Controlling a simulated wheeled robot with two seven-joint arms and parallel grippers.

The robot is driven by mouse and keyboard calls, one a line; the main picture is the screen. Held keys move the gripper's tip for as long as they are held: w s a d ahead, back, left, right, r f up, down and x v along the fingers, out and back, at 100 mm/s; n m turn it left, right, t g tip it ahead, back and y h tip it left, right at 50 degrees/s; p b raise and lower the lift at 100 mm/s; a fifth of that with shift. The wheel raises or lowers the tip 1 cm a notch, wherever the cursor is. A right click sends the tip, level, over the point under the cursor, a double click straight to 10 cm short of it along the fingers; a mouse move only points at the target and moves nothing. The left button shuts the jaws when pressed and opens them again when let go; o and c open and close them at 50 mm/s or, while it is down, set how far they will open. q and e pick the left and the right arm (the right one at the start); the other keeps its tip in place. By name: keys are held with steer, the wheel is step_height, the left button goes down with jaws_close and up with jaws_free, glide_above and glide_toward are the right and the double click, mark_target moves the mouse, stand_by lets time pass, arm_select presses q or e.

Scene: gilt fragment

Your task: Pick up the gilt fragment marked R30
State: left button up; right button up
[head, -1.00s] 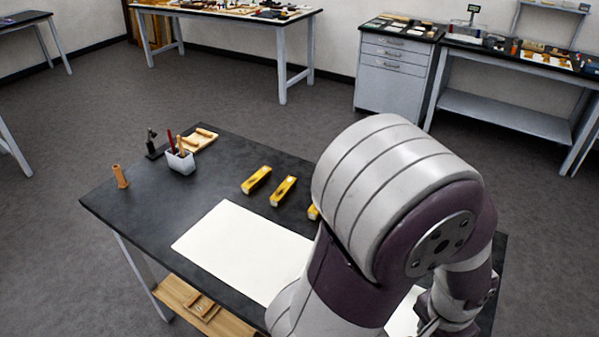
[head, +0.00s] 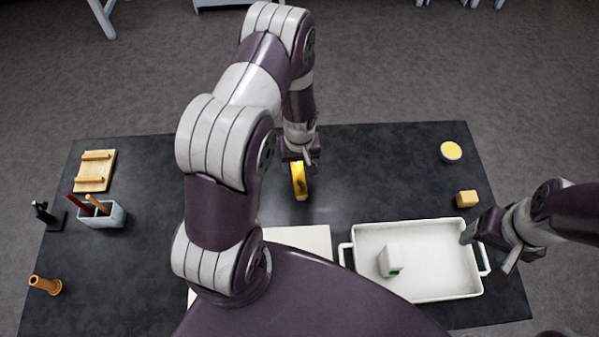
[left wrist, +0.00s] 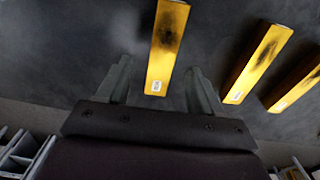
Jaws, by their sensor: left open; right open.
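Three long gilt fragments show in the left wrist view: one in the centre (left wrist: 170,40), one to its right (left wrist: 257,65) and one at the right edge (left wrist: 297,85). Each has a small white label on its end; the marks are too small to read, so I cannot tell which is R30. My left gripper (left wrist: 160,85) is open, with the near end of the centre fragment appearing between its fingers; contact is unclear. In the head view one gilt fragment (head: 300,182) shows just below my left gripper (head: 300,157). My right gripper (head: 489,247) is open by the tray's right handle.
A white tray (head: 364,288) holds a small white block (head: 389,262) with green on it. A yellow-topped round dish (head: 451,151) and a tan block (head: 466,199) are at right. A pen pot (head: 103,218), wooden rack (head: 95,171) and wooden peg (head: 45,285) are at left.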

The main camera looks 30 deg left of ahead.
mark_target(298, 174)
arm_select(q)
steer(key=f, duration=0.2)
steer(key=f+p, duration=0.1)
steer(key=f, duration=0.1)
steer(key=shift+s+a, duration=0.2)
steer(key=shift+s, duration=0.05)
steer(key=shift+w+d+r, duration=0.1)
steer(key=shift+d, duration=0.1)
steer(key=c, duration=1.1)
steer(key=shift+a, duration=0.1)
steer(key=shift+c, duration=0.2)
